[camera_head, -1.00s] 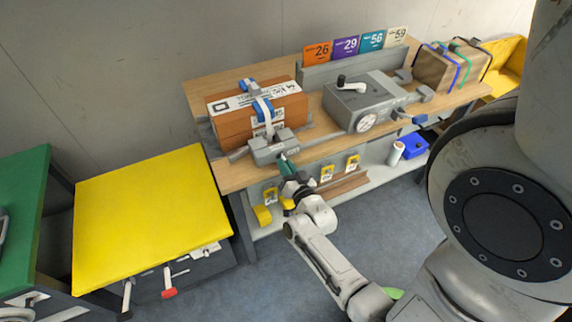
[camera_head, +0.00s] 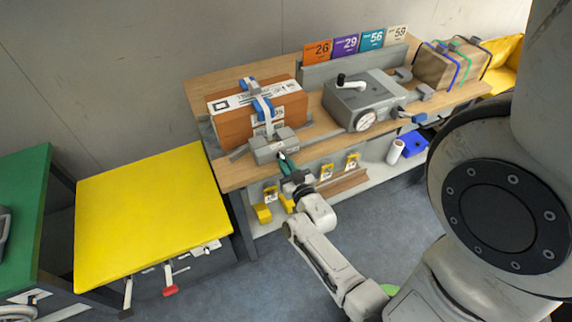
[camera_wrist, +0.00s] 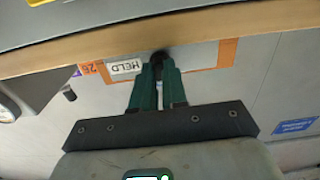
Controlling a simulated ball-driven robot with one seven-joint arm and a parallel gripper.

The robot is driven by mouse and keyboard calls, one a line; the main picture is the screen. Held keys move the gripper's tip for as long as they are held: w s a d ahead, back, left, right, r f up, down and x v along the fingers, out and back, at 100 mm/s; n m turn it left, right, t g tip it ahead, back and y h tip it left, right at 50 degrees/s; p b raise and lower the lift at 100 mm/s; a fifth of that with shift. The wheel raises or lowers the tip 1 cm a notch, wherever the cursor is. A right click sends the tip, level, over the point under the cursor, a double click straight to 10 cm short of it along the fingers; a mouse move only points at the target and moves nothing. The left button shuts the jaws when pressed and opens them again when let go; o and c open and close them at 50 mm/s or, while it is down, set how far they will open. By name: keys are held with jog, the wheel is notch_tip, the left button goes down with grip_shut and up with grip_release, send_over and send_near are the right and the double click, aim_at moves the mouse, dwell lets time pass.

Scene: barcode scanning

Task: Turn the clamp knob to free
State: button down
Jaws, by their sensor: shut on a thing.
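My gripper (camera_head: 285,161) reaches up to the front of the grey clamp block (camera_head: 268,150) in the head view. In the wrist view, the green fingers of my gripper (camera_wrist: 159,66) are shut on the dark clamp knob (camera_wrist: 160,54), most of which they hide. A white label reading HELD (camera_wrist: 126,66) sits just left of the knob, on a panel with an orange border. The brown box (camera_head: 238,125) stands behind the clamp block, with a blue-and-white strap over it.
A grey device with a dial (camera_head: 367,120) stands right of the box. A strapped parcel (camera_head: 437,72) is at the bench's right end. Numbered cards (camera_head: 345,48) stand at the back. A yellow-topped table (camera_head: 150,215) is to the left. The floor before the bench is open.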

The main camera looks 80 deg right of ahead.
jog(key=shift+f, duration=0.1)
jog(key=c, duration=1.4)
grip_release()
jog(key=shift+c, duration=0.2)
jog(key=shift+s+a, duration=0.1)
jog(key=b+v, duration=0.1)
jog(key=v, duration=0.9)
jog(key=shift+s+a+b, duration=0.2)
jog(key=shift+s+b, duration=0.05)
jog(key=shift+b, duration=0.1)
